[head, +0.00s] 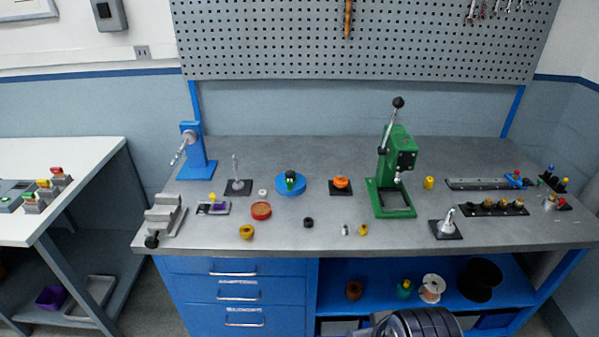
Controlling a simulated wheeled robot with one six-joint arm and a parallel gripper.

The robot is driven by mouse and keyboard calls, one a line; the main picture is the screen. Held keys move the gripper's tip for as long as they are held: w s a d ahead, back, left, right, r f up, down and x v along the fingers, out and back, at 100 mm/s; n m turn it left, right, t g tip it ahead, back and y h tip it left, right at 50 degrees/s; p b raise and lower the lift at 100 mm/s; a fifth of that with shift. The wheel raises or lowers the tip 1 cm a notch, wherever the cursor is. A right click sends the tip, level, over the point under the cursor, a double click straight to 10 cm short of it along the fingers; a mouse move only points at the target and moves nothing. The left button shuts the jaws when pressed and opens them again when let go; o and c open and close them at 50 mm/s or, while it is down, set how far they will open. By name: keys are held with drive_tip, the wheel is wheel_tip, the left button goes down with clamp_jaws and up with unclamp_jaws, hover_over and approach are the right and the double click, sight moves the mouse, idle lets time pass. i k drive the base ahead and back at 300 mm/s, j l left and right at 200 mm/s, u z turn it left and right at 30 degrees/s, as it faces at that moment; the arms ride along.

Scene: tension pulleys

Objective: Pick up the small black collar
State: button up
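A small black ring-like piece (308,222), which looks like the small black collar, lies on the grey workbench top (280,238) near its front edge, left of the bench's middle. Nothing touches it, and bare metal surrounds it. Its bore is too small to make out clearly. A dark ribbed part of my own arm shows at the bottom edge of the head view, in front of the bench. My gripper's fingers are not in view.
Around it lie an orange-red dish (261,211), a yellow ring (247,232), a small silver piece (345,230) and a small yellow piece (363,230). A green press (396,165) stands to the right, a grey vise (165,214) at the left.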

sight(308, 222)
drive_tip(key=i+l, duration=0.1)
drive_tip(key=i, duration=1)
drive_tip(key=l+z, duration=0.05)
